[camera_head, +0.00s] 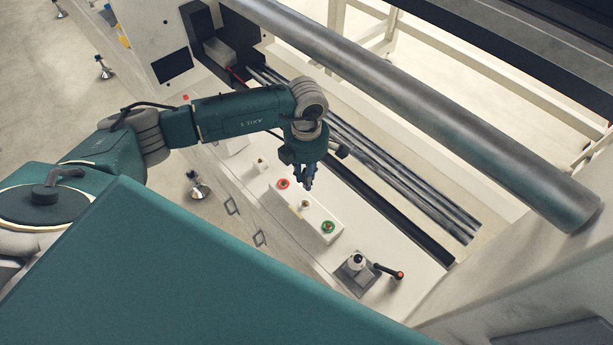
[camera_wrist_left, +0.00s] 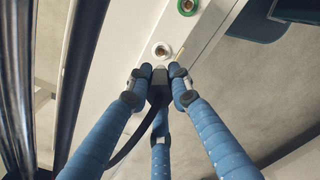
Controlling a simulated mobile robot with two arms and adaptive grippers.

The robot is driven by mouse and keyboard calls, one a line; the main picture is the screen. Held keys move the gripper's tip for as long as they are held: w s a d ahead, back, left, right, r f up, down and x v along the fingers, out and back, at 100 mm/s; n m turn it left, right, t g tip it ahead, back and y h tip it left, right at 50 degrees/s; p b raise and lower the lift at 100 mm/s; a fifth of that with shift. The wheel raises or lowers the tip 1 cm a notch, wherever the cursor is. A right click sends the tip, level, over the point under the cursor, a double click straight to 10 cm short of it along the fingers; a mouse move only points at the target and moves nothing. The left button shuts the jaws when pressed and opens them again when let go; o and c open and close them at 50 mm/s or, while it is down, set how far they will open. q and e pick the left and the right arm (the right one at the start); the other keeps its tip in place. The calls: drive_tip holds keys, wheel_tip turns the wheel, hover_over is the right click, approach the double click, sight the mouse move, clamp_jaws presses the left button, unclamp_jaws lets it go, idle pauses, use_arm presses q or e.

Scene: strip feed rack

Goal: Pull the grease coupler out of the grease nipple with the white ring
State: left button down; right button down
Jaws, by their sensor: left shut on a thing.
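My left gripper (camera_head: 307,184) is above the white block (camera_head: 275,203) in the head view. In the left wrist view its blue fingers (camera_wrist_left: 158,84) are shut on the dark grease coupler (camera_wrist_left: 159,76), with a black hose (camera_wrist_left: 134,142) curving down from it. The white ring (camera_wrist_left: 154,50) with a small brass-coloured nipple (camera_wrist_left: 162,50) at its middle shows just beyond the coupler's tip. The nipple looks uncovered and the coupler apart from it; the exact gap is hard to tell. In the head view, a nipple (camera_head: 304,204) stands mid-block. My right gripper is not in view.
A red ring (camera_head: 283,184) and a green ring (camera_head: 328,227) sit at the block's two ends. A lever with a red-orange knob (camera_head: 398,275) stands to the right. A long grey roller (camera_head: 430,110) and dark rails (camera_head: 400,190) run behind the gripper.

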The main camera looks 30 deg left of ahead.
use_arm(q)
drive_tip(key=shift+r+p, duration=0.35)
drive_tip(key=shift+r, duration=0.7)
drive_tip(key=shift+r+p, duration=0.7)
drive_tip(key=shift+r, duration=0.8)
